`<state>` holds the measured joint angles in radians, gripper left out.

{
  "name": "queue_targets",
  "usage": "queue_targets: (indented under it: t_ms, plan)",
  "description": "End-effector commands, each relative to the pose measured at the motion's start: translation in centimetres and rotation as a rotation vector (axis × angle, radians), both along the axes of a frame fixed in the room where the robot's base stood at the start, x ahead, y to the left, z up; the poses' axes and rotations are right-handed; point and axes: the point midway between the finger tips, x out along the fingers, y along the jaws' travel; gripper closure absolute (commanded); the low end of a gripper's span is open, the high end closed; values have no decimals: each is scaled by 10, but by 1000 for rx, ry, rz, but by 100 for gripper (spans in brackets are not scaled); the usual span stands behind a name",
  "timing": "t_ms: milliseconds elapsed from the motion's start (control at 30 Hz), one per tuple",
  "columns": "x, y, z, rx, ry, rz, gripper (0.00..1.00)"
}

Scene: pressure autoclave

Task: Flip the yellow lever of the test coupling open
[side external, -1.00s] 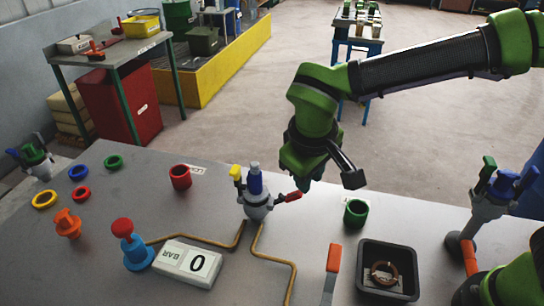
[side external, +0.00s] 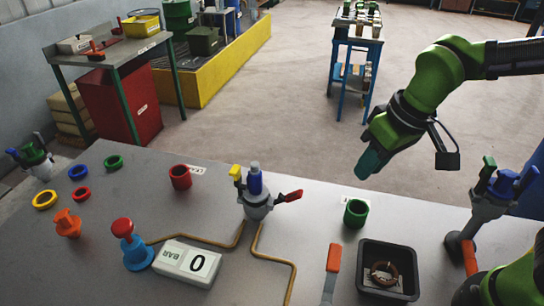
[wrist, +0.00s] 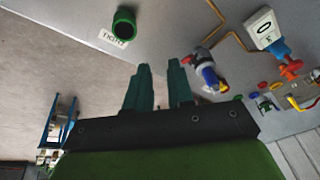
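The test coupling (side external: 257,208) stands on the grey bench, a grey body with a blue plug (side external: 255,182) upright in its top. Its yellow lever (side external: 235,174) points up on the left side, close beside the plug. Its red lever (side external: 289,196) sticks outward to the right. My gripper (side external: 370,164) is up and to the right of the coupling, apart from it. In the wrist view my gripper's two fingers (wrist: 158,70) stand apart with nothing between them. There the coupling (wrist: 203,66) is right of the fingers, with the yellow lever (wrist: 223,88) on its far side.
A gauge box (side external: 188,263) reading 0 and a blue valve with red knob (side external: 122,228) are front left, joined by brown pipes. Red (side external: 180,177) and green (side external: 355,213) cups flank the coupling. A dark tray (side external: 388,256) and orange-handled lever (side external: 334,258) are front right.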

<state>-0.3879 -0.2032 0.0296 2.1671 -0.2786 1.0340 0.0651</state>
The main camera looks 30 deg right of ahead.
Motion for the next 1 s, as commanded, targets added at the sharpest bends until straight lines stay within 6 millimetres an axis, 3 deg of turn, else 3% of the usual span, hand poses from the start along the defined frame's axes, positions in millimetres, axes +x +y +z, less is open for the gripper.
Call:
queue_targets:
  t_ms: [67, 267, 367, 500, 700, 833, 1000]
  plan:
    - [0, 0, 0, -1, 1, 0, 78]
    - [10, 4, -10, -15, 32, -2, 49]
    - [40, 24, -8, -19, 34, 47, 49]
    - [95, 66, 4, -19, 5, 234, 49]
    - [149, 112, 28, -9, -76, 513, 49]
    - [160, 124, 50, -19, -139, 645, 49]
    - [161, 126, 42, -35, -141, 695, 49]
